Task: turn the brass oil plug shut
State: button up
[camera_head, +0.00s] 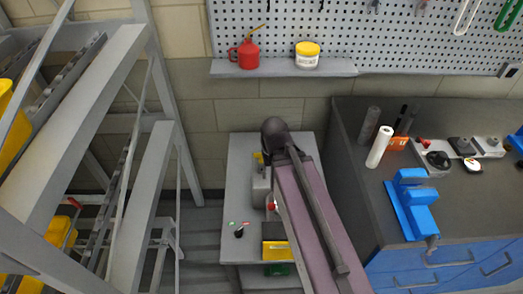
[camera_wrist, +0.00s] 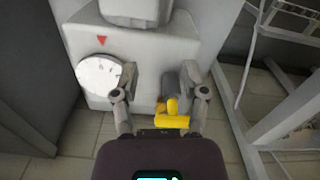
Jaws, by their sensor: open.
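In the wrist view a yellow T-shaped piece (camera_wrist: 172,112), which looks like the brass oil plug, sits low on the front of a grey housing (camera_wrist: 150,55). A dark grey cylinder stands just behind it. My gripper (camera_wrist: 164,80) is open, with one finger on each side. The yellow piece lies between the fingers, nearer the right one. I cannot tell whether either finger touches it. In the head view the grey housing (camera_head: 262,187) stands on a grey bench, partly behind my arm. My fingers and the plug cannot be made out there.
A white round dial (camera_wrist: 99,73) is beside the left finger, under a red triangle. On the bench are a yellow bin (camera_head: 277,249) and a small dark knob (camera_head: 239,233). A grey rack (camera_head: 160,150) stands at left, a blue vise (camera_head: 411,205) on the right counter.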

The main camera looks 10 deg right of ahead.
jog(key=o, duration=0.4)
jog(key=shift+w, duration=0.2)
jog(key=shift+o, duration=0.2)
jog(key=w+n, duration=0.3)
jog(key=w, duration=0.2)
jog(key=w+n, duration=0.3)
jog(key=w, duration=0.2)
jog(key=w+r+n+p, duration=0.1)
jog(key=w+n, duration=0.1)
jog(key=w, duration=0.4)
jog(key=shift+d+n, duration=0.2)
jog(key=shift+n, duration=0.2)
jog(key=shift+s, duration=0.1)
jog(key=shift+f, duration=0.1)
jog(key=shift+f+b, duration=3.65)
jog(key=shift+b, duration=0.1)
jog(key=shift+c, duration=0.2)
